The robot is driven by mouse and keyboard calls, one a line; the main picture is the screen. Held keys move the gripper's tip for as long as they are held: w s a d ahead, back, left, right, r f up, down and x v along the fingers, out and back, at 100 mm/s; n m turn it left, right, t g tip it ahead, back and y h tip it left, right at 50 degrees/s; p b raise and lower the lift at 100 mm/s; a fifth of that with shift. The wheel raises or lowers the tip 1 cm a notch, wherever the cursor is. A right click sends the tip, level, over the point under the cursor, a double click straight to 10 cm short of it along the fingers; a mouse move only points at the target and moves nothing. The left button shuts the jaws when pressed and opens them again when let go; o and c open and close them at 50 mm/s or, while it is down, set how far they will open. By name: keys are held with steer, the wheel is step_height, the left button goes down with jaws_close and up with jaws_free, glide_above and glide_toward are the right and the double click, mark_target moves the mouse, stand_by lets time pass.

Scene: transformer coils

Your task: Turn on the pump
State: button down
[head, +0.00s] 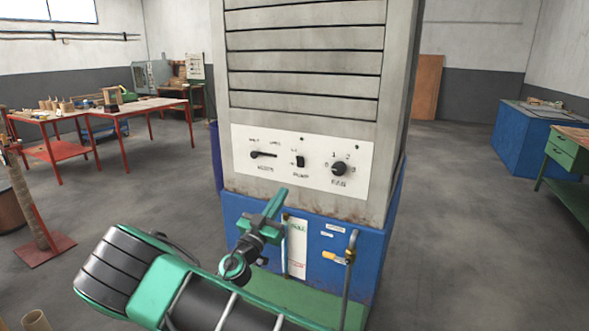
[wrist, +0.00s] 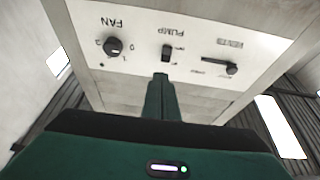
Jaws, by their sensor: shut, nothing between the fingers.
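The pump switch (head: 300,161) is a small black rocker labelled PUMP, in the middle of the white control panel (head: 227,165) on the grey machine. In the wrist view the panel appears upside down, and the pump switch (wrist: 168,53) lies just beyond my fingertips. My gripper (head: 277,196) is shut and empty, in front of the panel and below the switch in the head view. In the wrist view my gripper (wrist: 160,77) points towards the switch, with a visible gap. I cannot tell the switch's position.
A mode lever (head: 264,154) is left of the switch and a round fan knob (head: 339,168) is right of it. Red-legged tables (head: 150,104) stand at the left; floor around is open.

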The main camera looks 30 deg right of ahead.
mark_target(301, 158)
steer(key=shift+w+a, duration=0.15)
steer(key=shift+a, duration=0.3)
steer(key=x, duration=1.4)
steer(key=shift+r, duration=0.2)
steer(key=shift+r, duration=0.1)
